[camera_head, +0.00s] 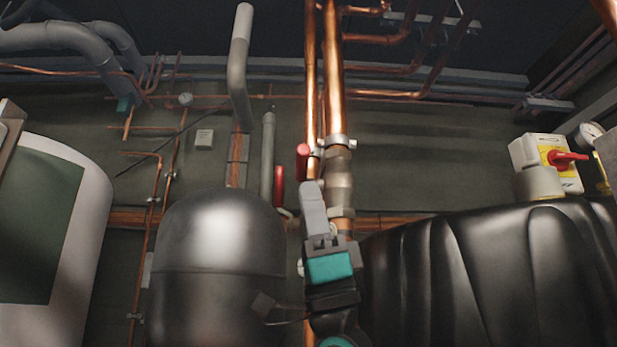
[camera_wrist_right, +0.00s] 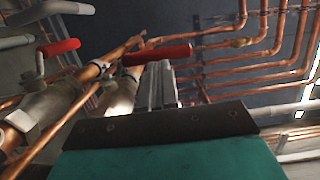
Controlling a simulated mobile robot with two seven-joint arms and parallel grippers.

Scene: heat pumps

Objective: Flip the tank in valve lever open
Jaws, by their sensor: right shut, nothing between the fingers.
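Two red valve levers show in the head view. One red lever (camera_head: 303,161) stands upright beside the thick copper pipe, just above my right gripper. The other red lever (camera_head: 279,186) hangs lower, to its left. Which of them is the tank in valve's I cannot tell. My right gripper (camera_head: 313,197) is shut and empty, pointing up in front of the pipe fittings. In the right wrist view a red lever (camera_wrist_right: 157,54) lies across, right at my fingertips (camera_wrist_right: 156,72); contact is unclear. Another red lever (camera_wrist_right: 58,47) sits on a metal valve body (camera_wrist_right: 45,103) at left. My left gripper is out of view.
A dark rounded metal tank (camera_head: 218,240) stands left of my right arm. A black ribbed tank (camera_head: 490,275) fills the right side, with a red-yellow switch box (camera_head: 545,165) above it. Vertical copper pipes (camera_head: 334,80) rise directly behind the gripper. A white unit (camera_head: 85,200) stands at far left.

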